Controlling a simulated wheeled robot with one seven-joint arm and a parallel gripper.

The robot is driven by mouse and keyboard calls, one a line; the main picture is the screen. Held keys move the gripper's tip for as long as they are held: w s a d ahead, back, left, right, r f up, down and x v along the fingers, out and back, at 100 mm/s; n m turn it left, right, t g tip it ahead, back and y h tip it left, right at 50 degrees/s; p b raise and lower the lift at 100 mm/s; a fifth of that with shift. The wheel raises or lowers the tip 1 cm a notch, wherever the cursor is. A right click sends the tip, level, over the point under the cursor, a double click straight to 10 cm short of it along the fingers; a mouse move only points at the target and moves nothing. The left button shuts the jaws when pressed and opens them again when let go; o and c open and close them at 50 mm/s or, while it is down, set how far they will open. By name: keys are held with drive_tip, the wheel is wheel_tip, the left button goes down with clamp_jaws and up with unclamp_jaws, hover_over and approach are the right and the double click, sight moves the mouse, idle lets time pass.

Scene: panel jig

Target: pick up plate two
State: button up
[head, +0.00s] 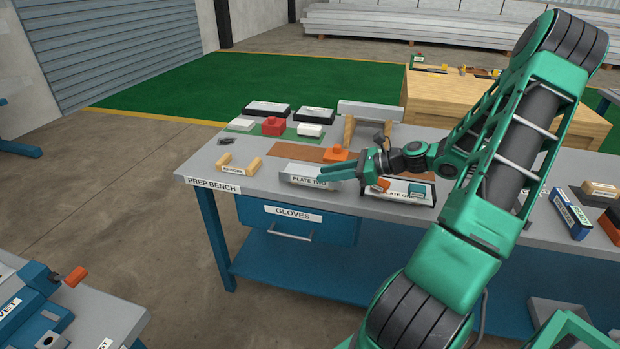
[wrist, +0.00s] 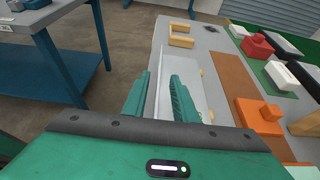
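Plate two (head: 298,170) is a pale grey metal piece lying near the front edge of the prep bench, with its label on the front face. In the wrist view plate two (wrist: 183,66) runs away from me, with a thin raised edge along its left side. My gripper (head: 322,173) is over the right part of plate two. In the wrist view my gripper (wrist: 160,76) is open, with one finger each side of the raised edge and gaps showing. Whether a finger touches the plate cannot be told.
Plate one (head: 405,197) sits in a dark holder right of my gripper. An orange block (head: 336,154) stands close behind plate two on a brown strip. A wooden rescue bracket (head: 236,167) is to the left. A red block (head: 273,126) and white blocks stand farther back.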

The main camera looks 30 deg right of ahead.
sight(313, 172)
drive_tip(key=shift+x, duration=3.35)
drive_tip(key=shift+c, duration=0.4)
clamp_jaws()
